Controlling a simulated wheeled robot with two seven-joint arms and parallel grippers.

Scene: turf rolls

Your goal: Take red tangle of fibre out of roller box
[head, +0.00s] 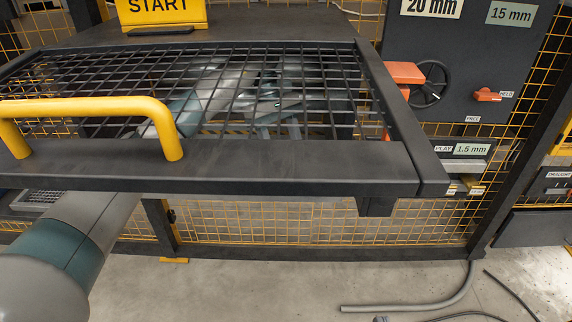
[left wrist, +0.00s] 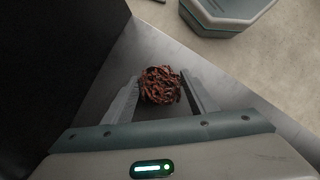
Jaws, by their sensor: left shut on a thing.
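The red tangle of fibre (left wrist: 160,82), a rough reddish-brown ball, sits between the two fingers of my left gripper (left wrist: 162,90) in the left wrist view. The fingers are shut on it from both sides. A grey surface lies behind it and a dark wall stands to its left. In the head view a black mesh guard (head: 400,188) covers much of the work area. The tangle and the roller box's inside cannot be made out there.
A yellow handle (head: 90,108) is fixed to the guard. A yellow START sign (head: 160,12) stands behind it. An orange knob (head: 487,95) and a black handwheel (head: 430,84) are at the right. Yellow mesh fencing (head: 330,222) stands below. A grey hose (head: 410,304) lies on the floor.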

